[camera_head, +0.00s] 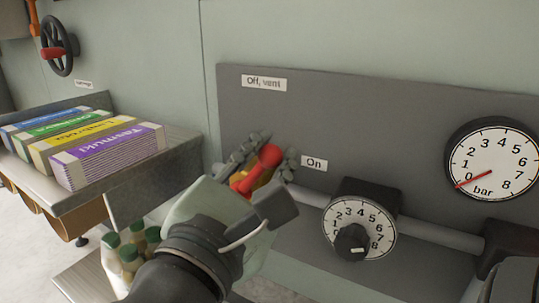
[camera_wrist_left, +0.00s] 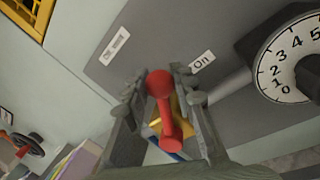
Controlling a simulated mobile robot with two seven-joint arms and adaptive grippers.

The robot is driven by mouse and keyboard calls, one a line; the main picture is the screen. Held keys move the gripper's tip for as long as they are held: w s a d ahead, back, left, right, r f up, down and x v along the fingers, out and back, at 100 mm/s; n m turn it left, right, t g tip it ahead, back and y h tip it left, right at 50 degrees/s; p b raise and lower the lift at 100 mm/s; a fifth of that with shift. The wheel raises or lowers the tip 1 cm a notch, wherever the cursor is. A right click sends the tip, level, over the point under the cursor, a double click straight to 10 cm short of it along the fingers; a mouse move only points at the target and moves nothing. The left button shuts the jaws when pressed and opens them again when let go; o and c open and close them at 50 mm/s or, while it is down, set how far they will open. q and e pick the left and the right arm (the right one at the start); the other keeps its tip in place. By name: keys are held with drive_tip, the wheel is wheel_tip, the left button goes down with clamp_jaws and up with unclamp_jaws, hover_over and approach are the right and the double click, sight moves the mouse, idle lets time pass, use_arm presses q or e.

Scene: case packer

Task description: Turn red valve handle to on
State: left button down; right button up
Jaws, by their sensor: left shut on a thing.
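The red valve handle (camera_head: 268,156) has a round knob and a shaft leading down to a yellow valve body (camera_head: 245,180). In the head view it leans up and to the right, its knob just left of the "On" label (camera_head: 314,163). The "Off, vent" label (camera_head: 264,82) is higher on the grey panel. My left gripper (camera_head: 266,158) is shut on the handle, one finger on either side of the knob. The left wrist view shows the red knob (camera_wrist_left: 160,84) between the fingers (camera_wrist_left: 160,90). My gripper hides part of the valve. My right gripper is not in view.
A numbered dial regulator (camera_head: 359,229) sits on the pipe right of the valve. A bar gauge (camera_head: 492,161) reads near 0. At left are a tray (camera_head: 170,160) of colored carton stacks, bottles (camera_head: 130,252) below, and a black handwheel (camera_head: 57,47).

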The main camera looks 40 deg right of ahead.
use_arm(q)
drive_tip(key=c, duration=1.2)
unclamp_jaws()
wheel_tip(320, 180, up, 10)
drive_tip(key=shift+c, duration=0.5)
